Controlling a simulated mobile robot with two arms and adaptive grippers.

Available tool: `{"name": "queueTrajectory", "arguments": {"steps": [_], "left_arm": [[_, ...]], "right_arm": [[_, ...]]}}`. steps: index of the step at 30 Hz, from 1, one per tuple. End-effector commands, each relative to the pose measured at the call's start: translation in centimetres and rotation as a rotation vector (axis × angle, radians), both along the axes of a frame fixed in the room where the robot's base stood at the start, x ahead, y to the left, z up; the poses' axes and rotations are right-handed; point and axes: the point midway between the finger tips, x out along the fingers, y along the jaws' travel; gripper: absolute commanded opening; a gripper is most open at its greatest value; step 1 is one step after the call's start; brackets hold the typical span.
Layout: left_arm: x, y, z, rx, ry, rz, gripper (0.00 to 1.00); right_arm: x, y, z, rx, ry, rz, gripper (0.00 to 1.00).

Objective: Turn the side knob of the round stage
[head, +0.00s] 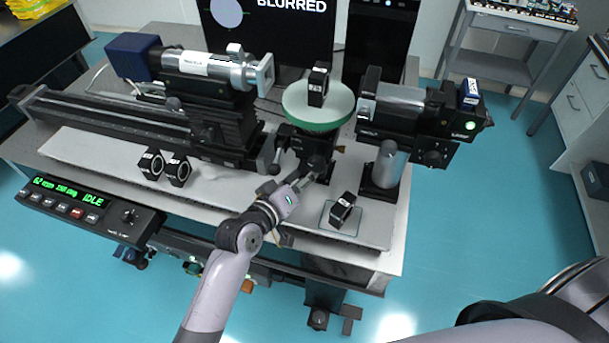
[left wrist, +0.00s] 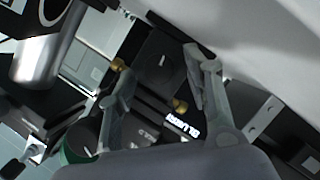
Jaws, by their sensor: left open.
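The round stage (head: 318,120) has a pale green disc top on a dark body, near the middle of the table. A black block with a white mark stands on the disc. A dark side knob (head: 319,163) shows low on the stage's near side. In the left wrist view a dark knob (left wrist: 161,66) with a white pointer line lies between the fingers, apart from both as far as I can tell. My left gripper (head: 312,174) is open at the stage's near side, its fingers reaching toward the knob. My right gripper is not seen.
A lens barrel assembly (head: 205,64) on a rail is at left, a laser unit (head: 400,102) at right. Two black ring mounts (head: 165,168) and a black block (head: 342,209) on a small plate are on the table.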

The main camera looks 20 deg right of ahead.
Motion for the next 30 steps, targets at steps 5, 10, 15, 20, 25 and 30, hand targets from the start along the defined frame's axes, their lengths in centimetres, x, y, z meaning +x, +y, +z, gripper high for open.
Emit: {"name": "queueTrajectory", "arguments": {"steps": [5,10,15,20,25,30], "left_arm": [[0.13,-0.16,-0.12,0.0,0.0,0.0,0.46],[0.11,-0.14,-0.09,0.0,0.0,0.0,0.44],[0.11,-0.13,-0.1,0.001,0.0,0.001,0.33],[0.11,-0.12,-0.1,0.001,0.0,0.001,0.22],[0.11,-0.1,-0.11,0.001,0.0,0.001,0.11],[0.11,-0.1,-0.11,0.001,0.0,0.001,0.0]], "right_arm": [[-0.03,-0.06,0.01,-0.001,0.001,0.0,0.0],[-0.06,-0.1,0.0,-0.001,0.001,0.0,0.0],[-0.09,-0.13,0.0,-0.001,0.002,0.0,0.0],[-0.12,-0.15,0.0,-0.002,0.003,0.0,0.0],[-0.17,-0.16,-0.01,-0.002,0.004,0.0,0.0],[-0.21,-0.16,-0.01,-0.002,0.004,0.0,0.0]]}}
